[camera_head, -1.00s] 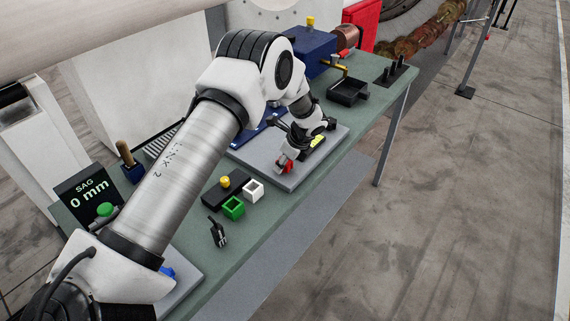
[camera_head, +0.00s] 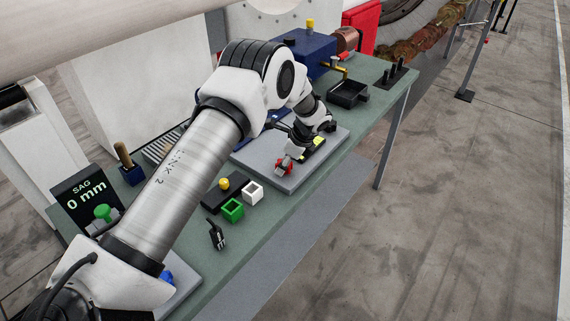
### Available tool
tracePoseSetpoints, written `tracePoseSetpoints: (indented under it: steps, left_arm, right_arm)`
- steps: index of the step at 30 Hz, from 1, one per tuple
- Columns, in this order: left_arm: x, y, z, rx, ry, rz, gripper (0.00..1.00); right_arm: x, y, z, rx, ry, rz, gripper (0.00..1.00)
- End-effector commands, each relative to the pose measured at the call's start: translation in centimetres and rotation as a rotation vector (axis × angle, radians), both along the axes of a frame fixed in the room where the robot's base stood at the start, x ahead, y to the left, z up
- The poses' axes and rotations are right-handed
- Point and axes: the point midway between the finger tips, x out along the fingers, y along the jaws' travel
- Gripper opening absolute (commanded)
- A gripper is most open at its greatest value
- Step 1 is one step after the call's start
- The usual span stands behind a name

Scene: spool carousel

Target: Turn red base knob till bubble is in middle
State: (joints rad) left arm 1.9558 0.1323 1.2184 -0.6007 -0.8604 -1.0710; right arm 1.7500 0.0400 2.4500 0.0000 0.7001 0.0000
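The red base knob (camera_head: 284,167) sits at the front edge of a grey base plate (camera_head: 303,176) on the green bench. My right gripper is not in view.
A green block (camera_head: 232,209), a white block (camera_head: 252,192) and a dark plate with a yellow knob (camera_head: 224,184) stand on the bench left of the base plate. A black tray (camera_head: 348,93) is at the right. A display (camera_head: 85,198) reads "SAG 0 mm".

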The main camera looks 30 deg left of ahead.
Motion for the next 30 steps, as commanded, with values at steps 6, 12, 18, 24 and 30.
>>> tracePoseSetpoints:
  steps: [6,12,18,24,30]
  left_arm:
    - [0.1,0.0,0.1,0.000,-0.003,0.000,0.68]
    - [0.1,-0.1,0.4,-0.001,-0.002,0.000,0.68]
    - [0.4,-1.4,3.6,-0.001,-0.007,0.000,0.68]
    - [0.8,-3.3,8.3,0.000,-0.005,0.000,0.68]
    - [1.0,-4.3,11.0,-0.001,-0.005,0.000,0.68]
  right_arm:
    - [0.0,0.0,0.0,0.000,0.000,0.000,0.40]
    - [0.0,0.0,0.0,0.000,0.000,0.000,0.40]
    - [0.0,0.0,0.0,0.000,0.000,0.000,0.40]
    - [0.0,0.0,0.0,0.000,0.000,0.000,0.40]
    - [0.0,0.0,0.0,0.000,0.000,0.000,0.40]
